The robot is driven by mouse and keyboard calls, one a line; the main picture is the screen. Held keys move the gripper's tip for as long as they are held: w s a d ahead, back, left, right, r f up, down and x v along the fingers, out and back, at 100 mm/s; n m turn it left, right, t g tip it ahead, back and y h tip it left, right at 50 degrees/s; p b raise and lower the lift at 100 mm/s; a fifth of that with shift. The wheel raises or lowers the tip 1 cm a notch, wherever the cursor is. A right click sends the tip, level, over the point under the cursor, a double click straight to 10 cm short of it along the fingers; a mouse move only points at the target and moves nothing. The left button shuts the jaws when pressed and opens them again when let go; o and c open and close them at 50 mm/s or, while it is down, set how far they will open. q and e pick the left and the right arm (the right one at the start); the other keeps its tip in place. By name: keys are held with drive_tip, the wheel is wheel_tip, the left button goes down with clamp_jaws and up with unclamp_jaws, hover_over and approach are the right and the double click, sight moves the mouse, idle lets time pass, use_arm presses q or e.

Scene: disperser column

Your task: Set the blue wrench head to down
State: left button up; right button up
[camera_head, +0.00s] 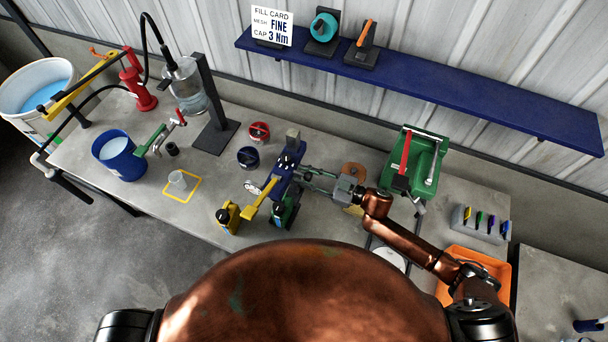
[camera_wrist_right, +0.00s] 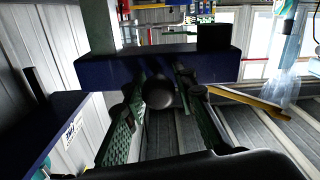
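In the head view, a blue wrench head (camera_head: 287,160) stands near the middle of the bench, with a yellow arm (camera_head: 262,197) and a round gauge (camera_head: 253,187) beside it. My right gripper (camera_head: 306,173) reaches it from the right, its fingers pointing at the blue part. In the right wrist view, the blue bar (camera_wrist_right: 215,68) lies across just beyond the fingertips (camera_wrist_right: 158,85). The green-padded fingers are spread apart, with a dark round knob (camera_wrist_right: 160,92) between them; I cannot tell whether they touch it. My left gripper is out of view.
A blue pail (camera_head: 119,158) and black stand (camera_head: 215,135) are left. A blue shelf (camera_head: 450,85) spans the wall.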

drive_tip(key=c, duration=0.3)
clamp_jaws()
use_arm(q)
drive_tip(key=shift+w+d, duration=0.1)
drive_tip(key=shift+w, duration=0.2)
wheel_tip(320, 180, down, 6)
drive_tip(key=b, duration=0.6)
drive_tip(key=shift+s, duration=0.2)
use_arm(e)
wheel_tip(320, 180, down, 9)
drive_tip(key=o, duration=0.8)
unclamp_jaws()
